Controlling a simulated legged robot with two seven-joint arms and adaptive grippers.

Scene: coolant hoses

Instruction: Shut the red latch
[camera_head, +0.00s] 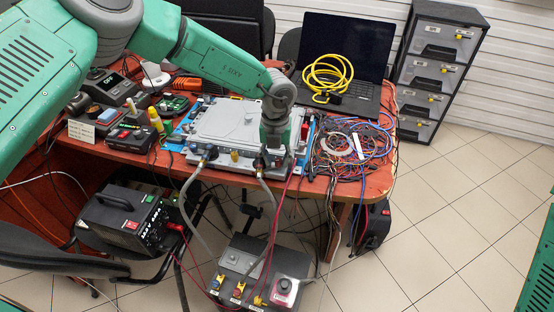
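A silver-grey rectangular unit (225,120) lies on blue-edged supports on the red-brown table. Two grey hoses run from its front edge: one at the left (187,200) and one at the right (268,195). My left arm reaches in from the upper left. My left gripper (272,140) points down over the right front part of the unit, close to the right hose's connector. Its fingers are dark and small, and I cannot tell whether they are open or touching anything. I cannot make out the red latch clearly; the gripper covers part of this area. My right gripper is out of view.
A laptop (345,45) with a coiled yellow cable (327,75) stands behind. Tangled wires (352,145) lie right of the unit. Instruments crowd the table's left. A grey control box (262,275) stands below in front.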

